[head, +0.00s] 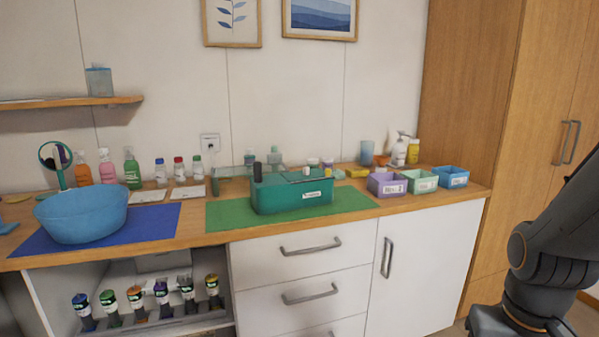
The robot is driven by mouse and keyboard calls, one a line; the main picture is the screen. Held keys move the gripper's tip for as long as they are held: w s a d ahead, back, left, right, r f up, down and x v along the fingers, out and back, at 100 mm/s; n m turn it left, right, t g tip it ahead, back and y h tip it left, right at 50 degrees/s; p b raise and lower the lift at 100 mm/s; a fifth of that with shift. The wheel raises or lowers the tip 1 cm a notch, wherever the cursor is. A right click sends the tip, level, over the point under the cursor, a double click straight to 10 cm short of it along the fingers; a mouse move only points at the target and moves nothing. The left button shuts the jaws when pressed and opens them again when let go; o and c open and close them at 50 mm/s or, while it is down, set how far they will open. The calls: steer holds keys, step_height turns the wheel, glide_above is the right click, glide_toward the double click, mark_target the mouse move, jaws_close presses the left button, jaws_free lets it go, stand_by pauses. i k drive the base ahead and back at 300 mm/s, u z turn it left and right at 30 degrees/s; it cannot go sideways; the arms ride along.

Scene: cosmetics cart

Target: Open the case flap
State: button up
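The teal case (291,196) stands on a green mat (355,201) on the wooden counter, right of the blue basin. It has a small white label on its front. Its lighter green top (300,176) appears to be the flap and looks roughly level; I cannot tell for sure whether it is shut. A dark upright piece stands at the case's left end. Part of my dark arm shows at the right edge, well away from the case. My gripper is out of view.
A blue basin (83,214) stands on a blue mat (160,222) at left. Several bottles line the wall behind. Purple (387,187), mint (420,183) and blue (451,178) bins stand right of the case. White drawers (300,268) are below; a tall wooden cabinet (480,110) stands at right.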

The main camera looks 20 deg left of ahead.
mark_target(307, 173)
steer(key=u, duration=0.55)
steer(key=i, duration=1.2)
steer(key=z, duration=0.05)
